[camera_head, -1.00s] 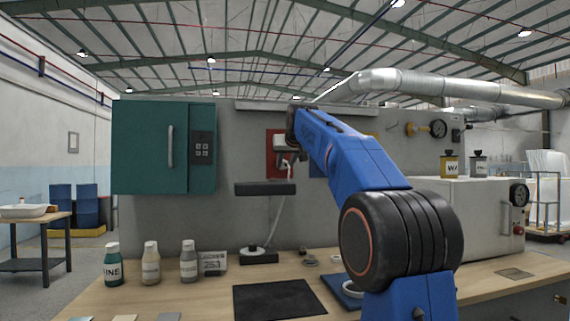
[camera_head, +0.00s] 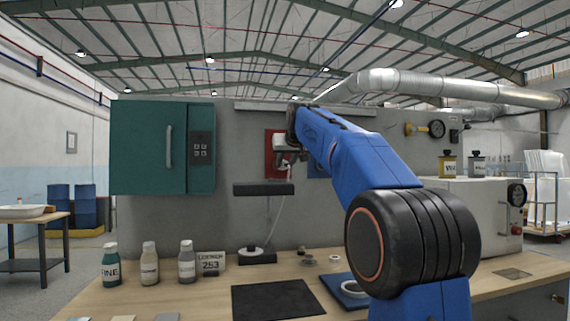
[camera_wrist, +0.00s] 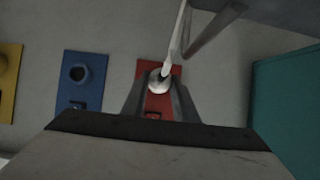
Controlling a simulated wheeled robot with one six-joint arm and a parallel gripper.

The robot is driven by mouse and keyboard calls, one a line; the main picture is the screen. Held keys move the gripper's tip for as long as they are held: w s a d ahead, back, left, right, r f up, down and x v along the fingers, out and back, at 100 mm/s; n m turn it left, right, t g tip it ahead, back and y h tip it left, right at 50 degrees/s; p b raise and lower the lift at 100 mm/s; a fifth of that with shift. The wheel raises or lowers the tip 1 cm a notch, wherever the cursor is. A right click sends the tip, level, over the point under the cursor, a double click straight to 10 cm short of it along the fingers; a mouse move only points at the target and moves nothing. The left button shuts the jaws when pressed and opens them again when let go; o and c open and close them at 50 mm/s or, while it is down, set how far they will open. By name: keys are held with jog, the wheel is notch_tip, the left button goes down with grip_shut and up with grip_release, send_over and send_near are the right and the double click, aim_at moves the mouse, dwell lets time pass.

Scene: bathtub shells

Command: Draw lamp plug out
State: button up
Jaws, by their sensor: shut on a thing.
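The lamp plug (camera_wrist: 160,78) is a pale, rounded piece with a white cord (camera_wrist: 178,38) running off it. My gripper (camera_wrist: 160,88) is shut on it, one finger on each side; in the head view my gripper (camera_head: 284,150) is at the wall. A red socket plate (camera_wrist: 158,100) lies right behind the plug; it also shows in the head view (camera_head: 270,158). The fingers and plug hide the socket, so I cannot tell how deep the plug sits. The lamp has a dark bar head (camera_head: 263,190) and a base (camera_head: 256,257) on the bench.
A blue plate (camera_wrist: 82,82) with a round socket and a yellow plate (camera_wrist: 10,80) are beside the red one. A teal cabinet (camera_head: 150,148) hangs at left. Bottles (camera_head: 149,264) stand on the bench left of the lamp. A black mat (camera_head: 278,300) lies in front.

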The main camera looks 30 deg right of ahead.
jog(key=shift+s, duration=0.15)
jog(key=shift+s+a, duration=0.25)
jog(key=shift+s, duration=0.5)
jog(key=shift+s+a, duration=0.2)
jog(key=shift+s, duration=0.55)
jog(key=shift+s+a, duration=0.25)
jog(key=shift+s, duration=0.5)
